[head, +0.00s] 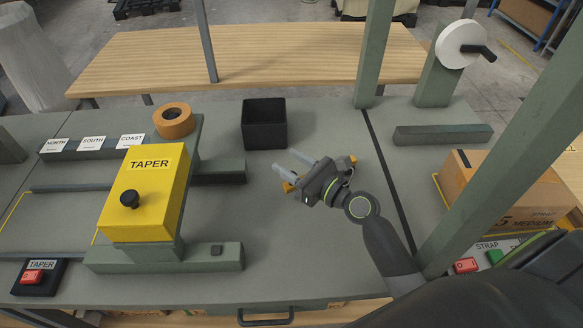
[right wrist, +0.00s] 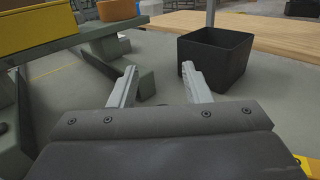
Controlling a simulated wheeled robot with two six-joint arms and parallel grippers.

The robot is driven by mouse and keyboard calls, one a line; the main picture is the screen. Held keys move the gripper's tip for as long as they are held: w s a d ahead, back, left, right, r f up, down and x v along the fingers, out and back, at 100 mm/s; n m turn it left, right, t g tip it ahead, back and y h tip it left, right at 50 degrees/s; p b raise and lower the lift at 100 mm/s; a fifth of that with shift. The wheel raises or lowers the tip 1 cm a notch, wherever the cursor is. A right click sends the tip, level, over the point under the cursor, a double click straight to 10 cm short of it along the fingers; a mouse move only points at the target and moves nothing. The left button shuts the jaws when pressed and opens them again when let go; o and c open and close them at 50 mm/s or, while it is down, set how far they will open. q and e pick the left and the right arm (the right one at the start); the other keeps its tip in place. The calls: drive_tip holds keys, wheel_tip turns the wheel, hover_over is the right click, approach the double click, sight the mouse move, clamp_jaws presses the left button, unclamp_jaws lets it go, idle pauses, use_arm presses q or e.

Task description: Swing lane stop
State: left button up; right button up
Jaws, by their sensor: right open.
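No part is labelled as the lane stop, and I cannot tell which one it is. Grey-green bars lie on the bench: a thin one (head: 85,188) at left, and a thicker one (head: 442,134) at right, past a dark seam. My right gripper (head: 283,160) is open and empty above the middle of the bench, fingers pointing up-left, just below the black bin. In the right wrist view its two fingers (right wrist: 160,72) are apart with nothing between them. My left gripper is not in view.
A yellow TAPER machine (head: 145,195) stands left of my gripper, with an orange tape roll (head: 173,121) behind. The open black bin (head: 264,130) stands ahead. A carton (head: 500,195), upright posts (head: 374,50) and a white crank wheel (head: 459,44) are at right. The middle bench is clear.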

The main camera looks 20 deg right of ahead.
wheel_tip(320, 180, up, 6)
drive_tip(key=shift+f+p, duration=0.1)
drive_tip(key=shift+p, duration=1.05)
